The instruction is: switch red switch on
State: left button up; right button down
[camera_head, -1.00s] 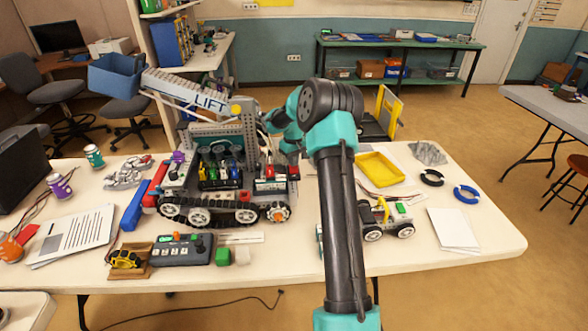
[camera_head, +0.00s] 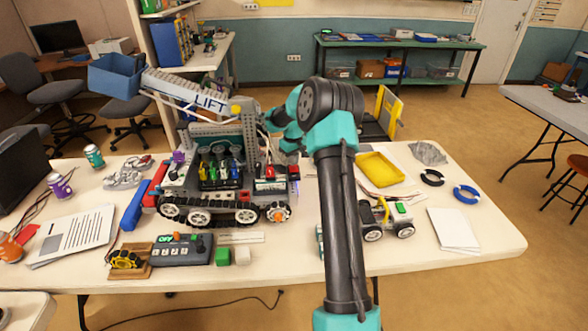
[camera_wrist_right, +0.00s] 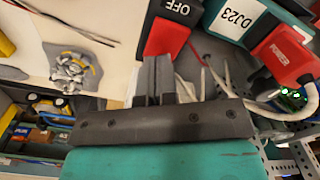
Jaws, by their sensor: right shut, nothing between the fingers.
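In the right wrist view, a red switch (camera_wrist_right: 166,38) with a black section marked OFF is at the top centre. My right gripper (camera_wrist_right: 160,76) has its two dark fingers together and empty, with the tips just below the red part. I cannot tell whether they touch it. In the head view, the tracked robot (camera_head: 225,190) with the LIFT arm stands on the table, and a small red part (camera_head: 270,171) shows on its right side. My right arm reaches behind that robot, hiding its gripper there. My left gripper does not show.
A teal housing labelled DJ23 (camera_wrist_right: 235,22) and another red block (camera_wrist_right: 284,55) sit close to the right of the switch, with loose white cables (camera_wrist_right: 225,85). A yellow tray (camera_head: 381,169) and a small wheeled robot (camera_head: 385,222) lie right of my arm.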

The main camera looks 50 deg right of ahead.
jog(key=shift+r, duration=2.9)
